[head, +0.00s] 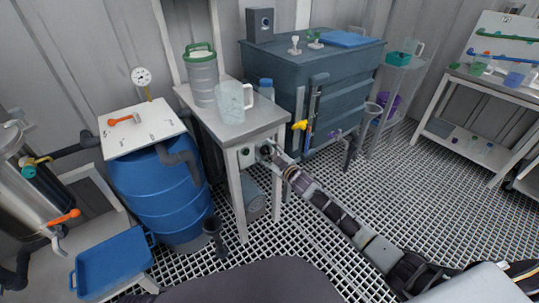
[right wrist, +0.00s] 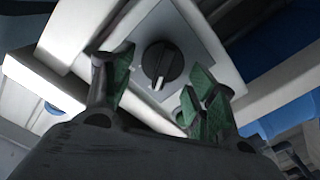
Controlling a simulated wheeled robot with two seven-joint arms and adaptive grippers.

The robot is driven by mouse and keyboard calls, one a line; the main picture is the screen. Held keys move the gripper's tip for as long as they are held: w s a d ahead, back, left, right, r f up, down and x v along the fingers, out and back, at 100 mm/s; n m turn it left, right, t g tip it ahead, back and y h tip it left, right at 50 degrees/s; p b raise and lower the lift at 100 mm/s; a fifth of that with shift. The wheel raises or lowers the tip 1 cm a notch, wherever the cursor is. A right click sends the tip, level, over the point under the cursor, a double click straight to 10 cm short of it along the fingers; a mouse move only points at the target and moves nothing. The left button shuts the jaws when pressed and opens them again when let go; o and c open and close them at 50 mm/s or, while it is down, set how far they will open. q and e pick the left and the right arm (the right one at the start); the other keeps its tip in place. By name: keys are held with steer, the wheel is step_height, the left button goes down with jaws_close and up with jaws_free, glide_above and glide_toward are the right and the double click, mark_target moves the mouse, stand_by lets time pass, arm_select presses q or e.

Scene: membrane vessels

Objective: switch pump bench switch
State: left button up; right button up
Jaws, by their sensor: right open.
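The pump bench (head: 240,128) is a small pale table left of centre in the head view. A light switch box (head: 245,157) sits on its front, under the top. The bench switch (right wrist: 162,63) shows in the right wrist view as a round black knob with a pale mark on a grey plate. My right gripper (head: 264,152) is at the bench front. In the right wrist view its green-padded fingers (right wrist: 160,85) are open on either side of the knob, with no clear contact. In the head view the gripper hides the knob. My left gripper is not in view.
A green-lidded container (head: 202,78) and a clear jug (head: 232,102) stand on the bench. A blue barrel (head: 160,195) is at left and a dark tank (head: 275,75) behind. A grey cylinder (head: 254,198) is under the bench. Grated floor (head: 440,215) is open at right.

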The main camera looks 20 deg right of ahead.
steer(key=shift+s, duration=0.15)
steer(key=shift+v, duration=1.1)
steer(key=v, duration=0.9)
steer(key=shift+s, duration=0.25)
steer(key=shift+d, duration=0.2)
